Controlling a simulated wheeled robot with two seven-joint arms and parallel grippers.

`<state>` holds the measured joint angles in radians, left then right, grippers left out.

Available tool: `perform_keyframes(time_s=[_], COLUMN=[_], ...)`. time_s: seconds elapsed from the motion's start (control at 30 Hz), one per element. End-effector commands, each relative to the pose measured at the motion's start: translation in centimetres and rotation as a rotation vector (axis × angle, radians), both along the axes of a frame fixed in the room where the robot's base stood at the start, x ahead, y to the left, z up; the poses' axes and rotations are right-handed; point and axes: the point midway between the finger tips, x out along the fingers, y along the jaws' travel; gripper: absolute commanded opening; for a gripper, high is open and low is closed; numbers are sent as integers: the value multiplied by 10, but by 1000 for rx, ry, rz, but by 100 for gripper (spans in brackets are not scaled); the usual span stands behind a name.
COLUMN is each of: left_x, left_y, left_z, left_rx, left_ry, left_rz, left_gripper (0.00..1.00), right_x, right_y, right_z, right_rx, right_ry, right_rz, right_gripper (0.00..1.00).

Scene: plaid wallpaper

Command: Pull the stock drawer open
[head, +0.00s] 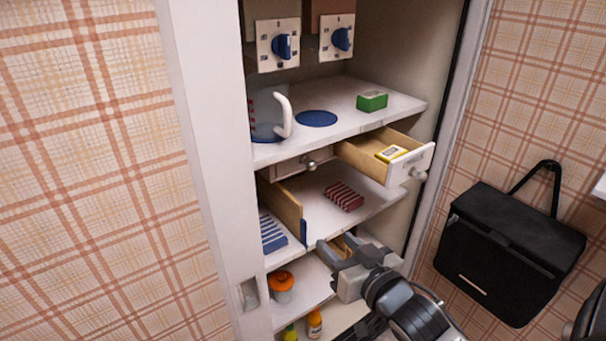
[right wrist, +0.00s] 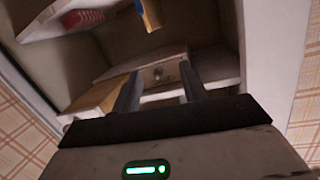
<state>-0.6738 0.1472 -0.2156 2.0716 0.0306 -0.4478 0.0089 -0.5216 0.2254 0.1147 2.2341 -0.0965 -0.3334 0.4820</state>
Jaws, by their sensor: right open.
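No label tells which drawer is the stock drawer. In the head view one drawer (head: 409,166) under the upper shelf stands open, with a yellow box (head: 391,153) inside. A drawer front with a round knob (head: 310,163) to its left looks shut. Lower down, light wood (head: 341,247) shows partly behind my right gripper (head: 338,250). In the right wrist view a drawer front (right wrist: 160,74) with a small knob lies beyond my right gripper (right wrist: 160,92). Its fingers are apart with nothing between them, and I see no contact with the drawer. My left gripper is not in view.
A glass jug (head: 268,115) and a green box (head: 372,101) stand on the upper shelf. A red striped item (head: 344,196) and a blue striped item (head: 272,233) lie below. An orange-lidded jar (head: 281,285) is lower. A black bag (head: 508,250) hangs right of the cupboard.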

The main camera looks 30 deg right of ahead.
Motion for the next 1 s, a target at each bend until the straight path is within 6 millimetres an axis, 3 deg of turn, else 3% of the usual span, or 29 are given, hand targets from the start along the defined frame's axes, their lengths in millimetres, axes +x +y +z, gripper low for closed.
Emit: perform_keyframes(time_s=[0.03,0.1,0.2,0.37,0.8,1.0], left_x=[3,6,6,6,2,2], left_y=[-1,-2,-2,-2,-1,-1], left_z=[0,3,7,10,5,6], left_rx=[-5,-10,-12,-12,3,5], left_ry=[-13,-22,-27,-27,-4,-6], left_rz=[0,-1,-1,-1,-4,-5], left_gripper=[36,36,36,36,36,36], right_x=[6,10,18,42,135,161], right_y=[-14,-27,-33,-36,-46,-49], right_z=[22,44,59,61,59,58], right_rx=[13,32,47,47,47,48], right_ry=[-71,-136,-175,-177,-172,-170], right_rz=[-28,-51,-61,-59,-60,-61], right_gripper=[43,43,43,43,43,43])
